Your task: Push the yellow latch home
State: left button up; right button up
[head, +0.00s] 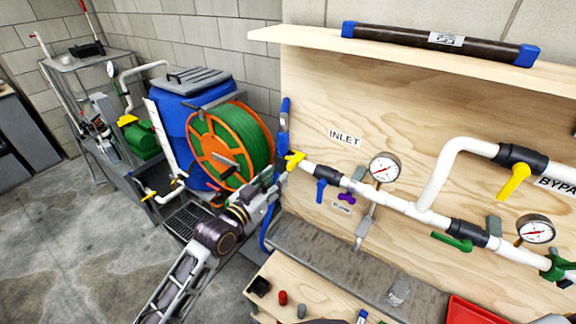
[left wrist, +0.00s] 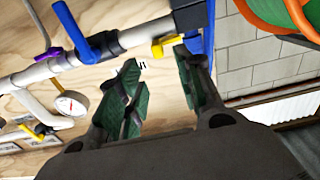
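The yellow latch (head: 295,160) sits at the left end of the white inlet pipe, by a blue hose end. It also shows in the left wrist view (left wrist: 165,44), beyond the gap between my fingertips and nearer the right one. My left gripper (head: 274,189) is just below and left of the latch in the head view. In the left wrist view its two green-padded fingers (left wrist: 158,68) are apart with nothing between them. I cannot tell whether a fingertip touches the latch. My right gripper is not in view.
A blue-handled valve (head: 320,190), a purple handle (head: 347,197) and a gauge (head: 384,167) lie along the pipe to the right. An orange and green hose reel (head: 232,145) stands close behind my left arm. A wooden bench with small parts is below.

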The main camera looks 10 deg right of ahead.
aim_at(288, 166)
pick_arm(q)
jog(key=shift+p+x, duration=0.55)
jog(key=shift+x, duration=3.05)
jog(key=shift+c, duration=0.3)
jog(key=shift+f, duration=0.1)
grip_shut()
